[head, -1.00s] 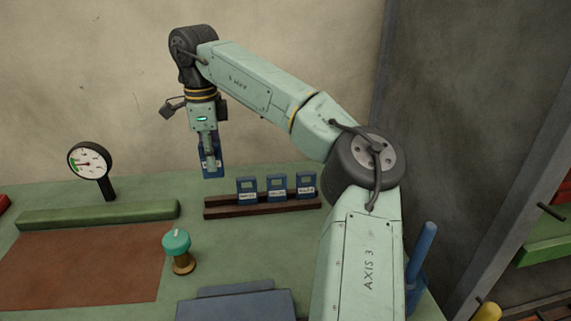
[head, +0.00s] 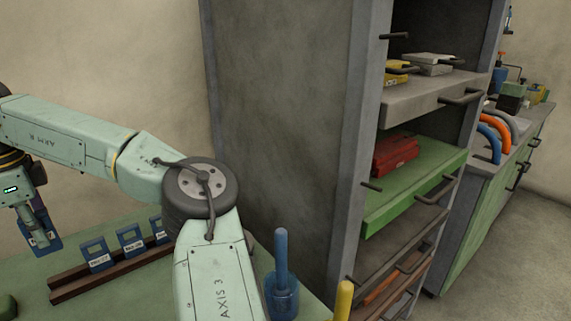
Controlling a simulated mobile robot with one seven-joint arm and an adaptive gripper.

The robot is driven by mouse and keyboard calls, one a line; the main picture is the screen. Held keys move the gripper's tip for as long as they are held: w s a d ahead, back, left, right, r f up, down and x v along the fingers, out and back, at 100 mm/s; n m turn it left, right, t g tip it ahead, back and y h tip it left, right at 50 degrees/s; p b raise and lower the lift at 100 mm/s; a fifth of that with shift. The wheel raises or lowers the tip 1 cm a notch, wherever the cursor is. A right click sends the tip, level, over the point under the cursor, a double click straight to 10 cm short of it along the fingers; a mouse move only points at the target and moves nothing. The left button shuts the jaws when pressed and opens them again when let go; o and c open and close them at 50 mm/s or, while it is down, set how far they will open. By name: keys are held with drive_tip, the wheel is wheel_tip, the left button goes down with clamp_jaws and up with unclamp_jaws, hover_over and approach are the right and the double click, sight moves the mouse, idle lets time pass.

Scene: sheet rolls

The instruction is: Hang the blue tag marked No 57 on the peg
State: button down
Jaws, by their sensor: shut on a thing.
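My gripper (head: 32,222) is at the far left of the head view, pointing down. It is shut on a blue tag (head: 42,243) with a white label, held upright beside the rack; the label is too small to read surely. Short dark pegs stick out from the front post of the grey cabinet, an upper peg (head: 398,36), a middle peg (head: 371,186) and a lower peg (head: 351,279). All three look bare. My gripper is well to the left of them.
A dark wooden rack (head: 70,287) holds blue tags (head: 95,254) on the green bench, partly hidden by my arm. A blue holder (head: 281,292) with an upright handle and a yellow handle (head: 344,298) stand before the cabinet. An open green drawer (head: 430,180) holds a red box (head: 394,153).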

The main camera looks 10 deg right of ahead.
drive_tip(key=shift+f+p, duration=1)
drive_tip(key=shift+f, duration=3.8)
drive_tip(key=shift+f, duration=0.2)
drive_tip(key=c, duration=1.6)
unclamp_jaws()
drive_tip(key=shift+f+b, duration=0.15)
drive_tip(key=shift+b, duration=0.3)
drive_tip(key=r, duration=0.3)
drive_tip(key=r+b, duration=0.1)
drive_tip(key=r, duration=0.7)
drive_tip(key=shift+w+a+r, duration=0.1)
drive_tip(key=shift+w+a, duration=0.15)
drive_tip(key=shift+a, duration=0.1)
